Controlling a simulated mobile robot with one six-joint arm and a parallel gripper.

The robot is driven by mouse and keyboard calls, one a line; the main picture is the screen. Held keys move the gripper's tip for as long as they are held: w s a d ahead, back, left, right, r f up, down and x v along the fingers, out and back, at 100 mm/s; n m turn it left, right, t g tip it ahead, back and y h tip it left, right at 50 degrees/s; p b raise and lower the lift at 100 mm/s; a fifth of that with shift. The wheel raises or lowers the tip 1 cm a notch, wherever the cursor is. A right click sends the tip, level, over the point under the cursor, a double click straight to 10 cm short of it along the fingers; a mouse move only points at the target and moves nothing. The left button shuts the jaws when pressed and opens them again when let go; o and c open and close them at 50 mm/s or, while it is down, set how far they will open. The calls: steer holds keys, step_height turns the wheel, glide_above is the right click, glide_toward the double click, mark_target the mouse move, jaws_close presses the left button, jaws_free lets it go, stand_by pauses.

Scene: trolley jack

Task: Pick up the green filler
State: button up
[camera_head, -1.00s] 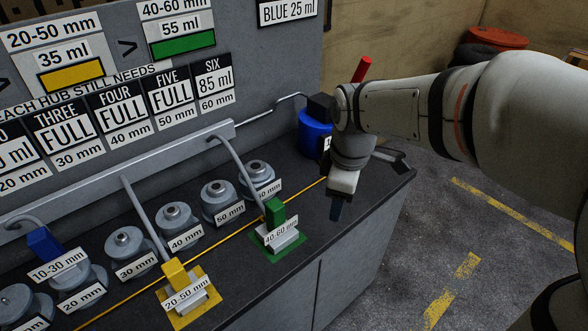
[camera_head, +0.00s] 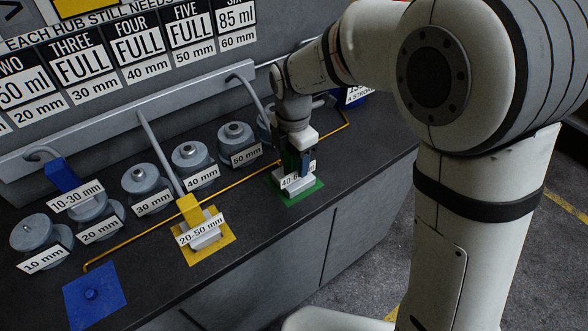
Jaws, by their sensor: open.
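The green filler (camera_head: 290,159) stands upright on a green mat (camera_head: 306,194) near the front edge of the bench. Its green top is mostly hidden behind my gripper; its pale lower body and the "40-60" label (camera_head: 295,183) show below. My gripper (camera_head: 296,162) points down at the filler with its dark jaws open around or right beside the green top. I cannot tell from this angle whether the jaws touch it.
The yellow filler (camera_head: 189,209) stands on its yellow mat to the left. The blue filler (camera_head: 63,177) sits at the 20 mm hub (camera_head: 95,208). Several grey hubs line the back, with pipes above.

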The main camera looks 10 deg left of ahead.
steer(key=shift+f, duration=0.8)
steer(key=shift+c, duration=0.4)
jaws_close()
steer(key=shift+r, duration=0.1)
